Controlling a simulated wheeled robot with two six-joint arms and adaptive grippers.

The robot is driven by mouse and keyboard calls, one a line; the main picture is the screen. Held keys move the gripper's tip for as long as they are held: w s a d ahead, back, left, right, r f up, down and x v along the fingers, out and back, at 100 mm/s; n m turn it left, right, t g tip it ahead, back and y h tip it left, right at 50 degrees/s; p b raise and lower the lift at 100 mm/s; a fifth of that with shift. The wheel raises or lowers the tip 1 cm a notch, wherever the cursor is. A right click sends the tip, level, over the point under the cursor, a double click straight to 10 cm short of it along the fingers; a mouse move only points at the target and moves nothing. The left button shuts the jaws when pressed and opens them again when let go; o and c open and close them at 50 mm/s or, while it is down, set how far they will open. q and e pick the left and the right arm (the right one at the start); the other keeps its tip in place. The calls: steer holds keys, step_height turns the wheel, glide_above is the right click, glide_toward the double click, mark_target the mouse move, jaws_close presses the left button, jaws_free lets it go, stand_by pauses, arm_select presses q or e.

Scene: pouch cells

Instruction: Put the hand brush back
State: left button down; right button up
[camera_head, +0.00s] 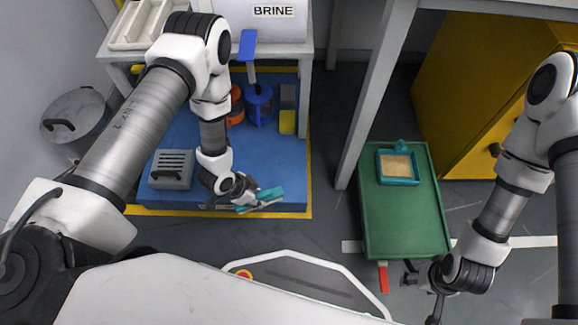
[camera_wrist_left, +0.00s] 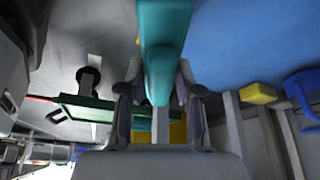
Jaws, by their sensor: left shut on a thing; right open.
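The teal hand brush (camera_head: 268,197) is in my left gripper (camera_head: 243,193), over the front edge of the blue platform in the head view; its height above it is hard to judge. In the left wrist view the teal brush (camera_wrist_left: 164,35) runs between the two fingers of my left gripper (camera_wrist_left: 160,90), which is shut on it. The fingers hide part of the brush. My right gripper (camera_head: 424,282) is open and empty, near the front right end of the green cart.
A blue platform (camera_head: 285,165) with yellow edges carries a grey slotted box (camera_head: 171,169), a blue container (camera_head: 258,105) and a yellow block (camera_head: 287,122). A green cart (camera_head: 400,225) holds a teal pan (camera_head: 398,181) with tan contents. A grey pot (camera_head: 76,120) stands left.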

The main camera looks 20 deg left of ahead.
arm_select(q)
steer(key=w+d+b, duration=0.1)
steer(key=w, duration=0.3)
steer(key=w+d+f+b, duration=0.1)
steer(key=w+d+b, duration=0.1)
steer(key=w, duration=0.3)
steer(key=w+d+b, duration=0.1)
steer(key=w+b, duration=0.1)
steer(key=w, duration=0.2)
steer(key=shift+w+d+f, duration=0.25)
steer(key=shift+d+f, duration=0.05)
steer(key=shift+d, duration=0.1)
step_height(320, 180, down, 4)
steer(key=b, duration=0.2)
steer(key=shift+s+r+b, duration=0.15)
steer(key=shift+r+b, duration=0.1)
steer(key=shift+b, duration=0.1)
steer(key=shift+r, duration=0.2)
steer(key=shift+f, duration=0.2)
steer(key=c, duration=0.8)
jaws_free()
steer(key=shift+o, duration=0.2)
steer(key=shift+r, duration=0.1)
